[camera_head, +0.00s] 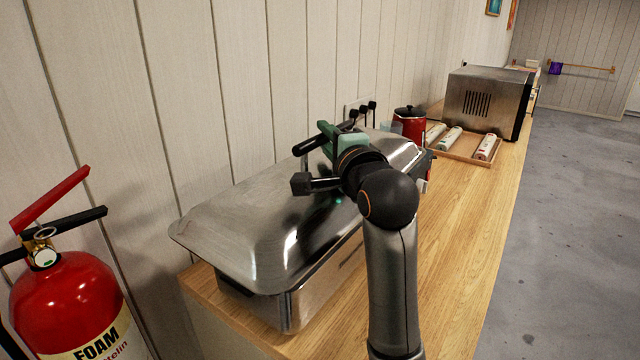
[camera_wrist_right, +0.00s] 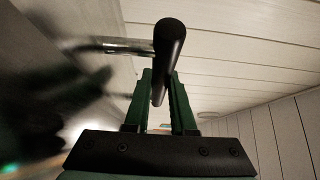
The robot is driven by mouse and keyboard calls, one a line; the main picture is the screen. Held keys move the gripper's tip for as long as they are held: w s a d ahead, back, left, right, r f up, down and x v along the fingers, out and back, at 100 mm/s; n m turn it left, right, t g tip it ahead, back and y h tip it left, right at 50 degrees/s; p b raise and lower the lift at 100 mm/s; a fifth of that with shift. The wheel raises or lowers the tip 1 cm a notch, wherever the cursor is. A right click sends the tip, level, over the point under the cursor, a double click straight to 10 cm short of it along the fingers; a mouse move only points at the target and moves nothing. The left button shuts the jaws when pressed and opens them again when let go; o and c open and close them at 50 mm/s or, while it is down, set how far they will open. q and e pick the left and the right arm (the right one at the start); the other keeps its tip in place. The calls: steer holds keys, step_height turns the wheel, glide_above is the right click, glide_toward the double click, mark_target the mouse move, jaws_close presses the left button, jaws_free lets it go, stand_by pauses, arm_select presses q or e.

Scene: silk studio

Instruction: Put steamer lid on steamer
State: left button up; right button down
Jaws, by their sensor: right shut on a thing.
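The steamer lid (camera_head: 240,220) is a large shiny metal dome. It lies over the rectangular metal steamer (camera_head: 300,303) on the wooden counter. Its near left corner sticks out past the steamer's body, and I cannot tell whether its rim is fully seated all round. My right gripper (camera_head: 322,147) is above the lid, partly hidden by my own arm. In the right wrist view its green fingers (camera_wrist_right: 160,90) are shut around the lid's black bar handle (camera_wrist_right: 169,40). My left gripper is not in view.
A red fire extinguisher (camera_head: 70,295) stands at the near left. A panelled wall (camera_head: 120,110) runs close behind the steamer. Farther along the counter (camera_head: 440,240) are a red kettle (camera_head: 410,122), a wooden tray (camera_head: 466,151) with rolled items, and a microwave (camera_head: 487,100). The counter's right side is clear.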

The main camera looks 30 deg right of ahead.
steer(key=w+d+f, duration=0.1)
steer(key=w, duration=0.1)
steer(key=w+d+f, duration=0.1)
steer(key=w+d, duration=0.1)
steer(key=w+d+f, duration=0.1)
steer(key=w, duration=0.1)
steer(key=shift+w+d+f, duration=0.1)
steer(key=shift+d+f, duration=0.05)
steer(key=shift+f, duration=0.05)
steer(key=w+f, duration=0.1)
steer(key=w+d+f, duration=0.1)
steer(key=f, duration=0.1)
steer(key=w+d+f, duration=0.1)
steer(key=shift+w+f, duration=0.2)
steer(key=shift+f, duration=0.2)
steer(key=shift+w+d+f, duration=0.1)
steer(key=shift+w+f, duration=0.1)
steer(key=shift+f, duration=0.1)
step_height(320, 180, down, 3)
